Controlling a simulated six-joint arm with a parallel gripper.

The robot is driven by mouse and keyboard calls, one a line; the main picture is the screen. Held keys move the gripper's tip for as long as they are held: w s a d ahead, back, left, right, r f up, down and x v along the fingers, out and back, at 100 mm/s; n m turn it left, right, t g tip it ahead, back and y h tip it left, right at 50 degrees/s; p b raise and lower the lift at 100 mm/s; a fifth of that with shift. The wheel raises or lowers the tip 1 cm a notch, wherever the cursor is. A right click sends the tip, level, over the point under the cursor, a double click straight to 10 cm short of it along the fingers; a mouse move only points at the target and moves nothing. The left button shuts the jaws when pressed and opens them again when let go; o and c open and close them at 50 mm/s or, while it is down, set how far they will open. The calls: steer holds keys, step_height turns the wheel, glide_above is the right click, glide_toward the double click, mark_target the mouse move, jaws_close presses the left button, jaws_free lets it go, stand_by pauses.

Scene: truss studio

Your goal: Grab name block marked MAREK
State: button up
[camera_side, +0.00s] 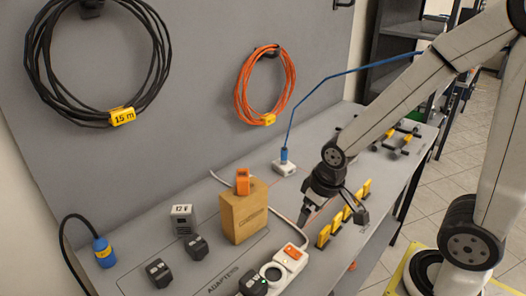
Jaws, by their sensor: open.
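Several upright yellow blocks (324,236) stand in a row along the front part of the bench, running away to the back right. They may be the name blocks; no lettering on them is readable here, so I cannot tell which is MAREK. My gripper (333,212) points down over the row with its jaws spread. One finger is on the left of the row and the other on the right, near the middle blocks. Its fingers and wrist partly hide the row. I cannot tell whether it touches any block.
A cardboard box (243,218) with an orange block (243,181) on top stands left of my gripper. A white power strip (285,262) with a cable lies in front of it. Dark adapters (159,272) and a white socket with a blue cable (285,166) are on the bench (200,208).

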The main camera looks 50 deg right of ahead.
steer(key=shift+c, duration=0.8)
steer(key=w+d+f+n+g+h, duration=0.1)
steer(key=w+d+f+n+h, duration=0.2)
steer(key=d, duration=1)
steer(key=w+d+f+n+g+h, duration=0.2)
steer(key=w+d+n+h, duration=0.3)
steer(key=d, duration=0.8)
steer(key=w+d+f+n+g+h, duration=0.2)
steer(key=w+d+f+n+h, duration=0.2)
steer(key=d, duration=0.9)
steer(key=shift+w+d+f+n+h, duration=0.15)
steer(key=shift+w+n+h, duration=0.1)
steer(key=shift+w+n, duration=0.55)
steer(key=shift+w+d+f+n+h, duration=0.2)
steer(key=shift+w+n, duration=0.25)
steer(key=shift+n, duration=0.55)
steer(key=shift+d+r+h, duration=0.1)
steer(key=shift+d+h, duration=0.15)
steer(key=shift+d, duration=0.1)
steer(key=shift+d, duration=0.1)
